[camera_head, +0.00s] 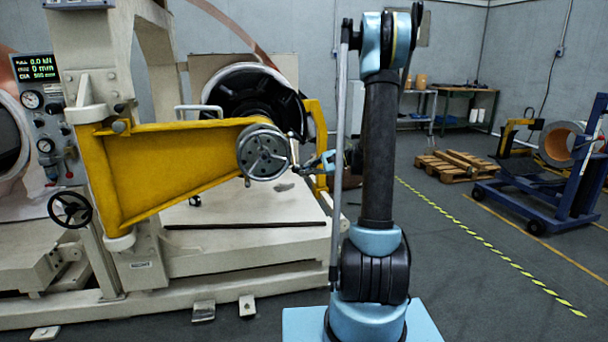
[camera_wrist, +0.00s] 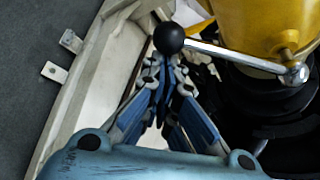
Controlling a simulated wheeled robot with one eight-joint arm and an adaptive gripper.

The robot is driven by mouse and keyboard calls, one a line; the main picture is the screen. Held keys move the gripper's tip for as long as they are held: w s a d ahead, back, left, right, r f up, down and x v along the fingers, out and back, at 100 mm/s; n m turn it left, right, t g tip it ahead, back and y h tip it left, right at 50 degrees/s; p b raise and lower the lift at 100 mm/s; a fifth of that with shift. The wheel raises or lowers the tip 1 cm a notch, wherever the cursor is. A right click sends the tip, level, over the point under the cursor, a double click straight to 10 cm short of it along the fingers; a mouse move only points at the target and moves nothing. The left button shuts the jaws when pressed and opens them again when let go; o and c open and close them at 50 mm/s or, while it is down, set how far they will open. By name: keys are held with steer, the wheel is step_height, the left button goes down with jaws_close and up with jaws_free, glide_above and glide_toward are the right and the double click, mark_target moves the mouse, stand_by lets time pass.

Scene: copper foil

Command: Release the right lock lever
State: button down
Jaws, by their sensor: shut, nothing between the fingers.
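The lock lever (camera_wrist: 235,55) is a bright metal rod with a black ball knob (camera_wrist: 169,37) at its end, seen in the wrist view. It runs from the knob to a metal pivot (camera_wrist: 297,74) beside the yellow arm. My gripper (camera_wrist: 163,68) is shut and empty, with its fingertips just below the knob in the picture. I cannot tell whether they touch it. In the head view my gripper (camera_head: 308,165) is small, just right of the round grey end plate (camera_head: 264,152) of the yellow arm (camera_head: 165,165). The lever is hard to make out there.
A cream machine frame (camera_head: 92,50) carries a control panel with a handwheel (camera_head: 70,209) at the left. A yellow upright (camera_head: 318,125) stands behind my gripper. A pallet (camera_head: 455,164) and blue cart (camera_head: 525,203) are at the right, beyond open floor.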

steer(key=d, duration=0.9)
steer(key=shift+w+d+r, duration=0.2)
steer(key=shift+w+r, duration=0.2)
steer(key=shift+w, duration=0.05)
stand_by(0.5)
